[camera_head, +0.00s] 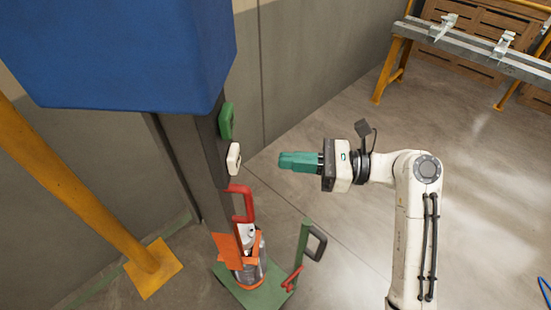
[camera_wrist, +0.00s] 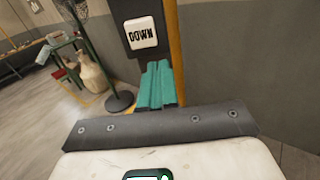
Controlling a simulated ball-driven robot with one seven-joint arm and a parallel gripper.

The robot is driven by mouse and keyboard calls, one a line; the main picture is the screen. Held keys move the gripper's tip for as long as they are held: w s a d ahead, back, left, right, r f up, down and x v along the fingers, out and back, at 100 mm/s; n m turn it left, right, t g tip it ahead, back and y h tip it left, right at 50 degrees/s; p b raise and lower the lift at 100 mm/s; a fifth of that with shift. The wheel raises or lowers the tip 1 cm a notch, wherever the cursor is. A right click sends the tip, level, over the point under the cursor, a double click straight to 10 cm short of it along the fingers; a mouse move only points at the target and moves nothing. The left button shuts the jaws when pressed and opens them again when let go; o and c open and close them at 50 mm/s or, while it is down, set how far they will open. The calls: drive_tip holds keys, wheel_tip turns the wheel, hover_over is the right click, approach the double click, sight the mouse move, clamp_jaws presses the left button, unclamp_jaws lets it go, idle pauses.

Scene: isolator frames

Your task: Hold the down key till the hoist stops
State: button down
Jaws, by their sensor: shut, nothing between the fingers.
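The down key (camera_wrist: 140,33) is a white square plate lettered DOWN on a dark panel in the wrist view. In the head view, a white key (camera_head: 234,159) sits on the side of a dark post, below a green key (camera_head: 227,120) and above a red handle-shaped part (camera_head: 243,203). My gripper (camera_head: 284,162) has teal fingers, shut and empty, pointing left at the white key with a visible gap between. In the wrist view the fingertips (camera_wrist: 158,66) appear just below the down key. I cannot tell which part is the hoist.
A large blue box (camera_head: 130,50) tops the post. A yellow post (camera_head: 80,190) stands at left. At the post's foot are a green base (camera_head: 262,292) and an orange part (camera_head: 228,250). A bench (camera_head: 480,55) stands at back right.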

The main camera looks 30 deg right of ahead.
drive_tip(key=v, duration=0.6)
drive_tip(key=shift+b, duration=0.3)
drive_tip(key=shift+f, duration=0.1)
drive_tip(key=s+a+f+n+g+h, duration=0.15)
drive_tip(key=s+f+n+h, duration=0.3)
drive_tip(key=f, duration=0.45)
drive_tip(key=s+a+f+n+g+h, duration=0.1)
drive_tip(key=s+f+n+g+h, duration=0.2)
drive_tip(key=f+n, duration=0.45)
drive_tip(key=s+d+f+n+g+h, duration=0.3)
drive_tip(key=s+f+n+h, duration=0.4)
drive_tip(key=s+n, duration=0.5)
drive_tip(key=shift+s+d+f+g+h, duration=0.15)
drive_tip(key=shift+s+f+g+h, duration=0.25)
drive_tip(key=shift+s+g, duration=0.4)
